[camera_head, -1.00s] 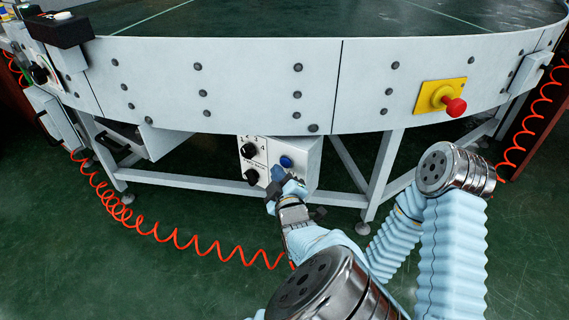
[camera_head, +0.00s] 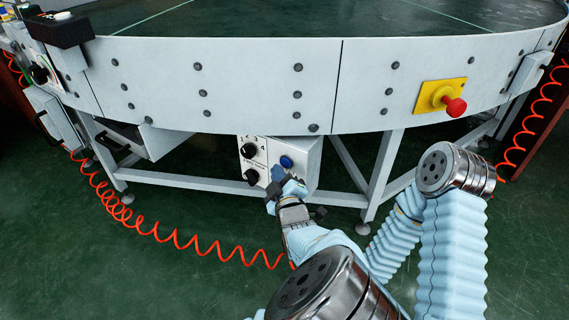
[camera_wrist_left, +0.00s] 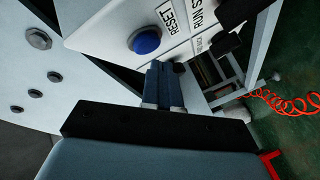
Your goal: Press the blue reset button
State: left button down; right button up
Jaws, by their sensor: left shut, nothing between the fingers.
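The blue reset button (camera_head: 286,162) is round and sits on the front of a white control box (camera_head: 312,160) under the conveyor. It also shows in the left wrist view (camera_wrist_left: 146,41), beside the printed word RESET. My left gripper (camera_head: 278,174) is shut and empty. Its fingertips are just below the button in the head view. In the left wrist view the shut fingers (camera_wrist_left: 163,70) point at the panel close beside the button, with the button fully visible; I see no contact with it. My right gripper is not in view.
Two black knobs (camera_head: 250,150) are on the same box, left of the button. A red emergency button on a yellow plate (camera_head: 440,97) is on the conveyor side at right. Conveyor legs and a crossbar (camera_head: 200,182) stand behind. An orange coiled cable (camera_head: 170,238) hangs at left.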

pick_arm(q)
jog(key=shift+w, duration=0.15)
dwell(0.3)
jog(key=shift+w+d, duration=0.2)
jog(key=shift+d, duration=0.05)
jog(key=shift+w+d, duration=0.25)
jog(key=shift+w, duration=0.1)
dwell(0.6)
jog(key=shift+s+a, duration=0.1)
jog(key=shift+s, duration=0.05)
jog(key=shift+s+a+b, duration=0.35)
jog(key=shift+s+a, duration=0.05)
jog(key=shift+s, duration=0.15)
dwell(0.3)
jog(key=shift+s+a+b, duration=0.25)
jog(key=shift+s+a, duration=0.5)
jog(key=shift+s, duration=0.3)
jog(key=shift+s+a+b, duration=0.2)
jog(key=shift+s+a, duration=0.55)
jog(key=shift+s, duration=0.25)
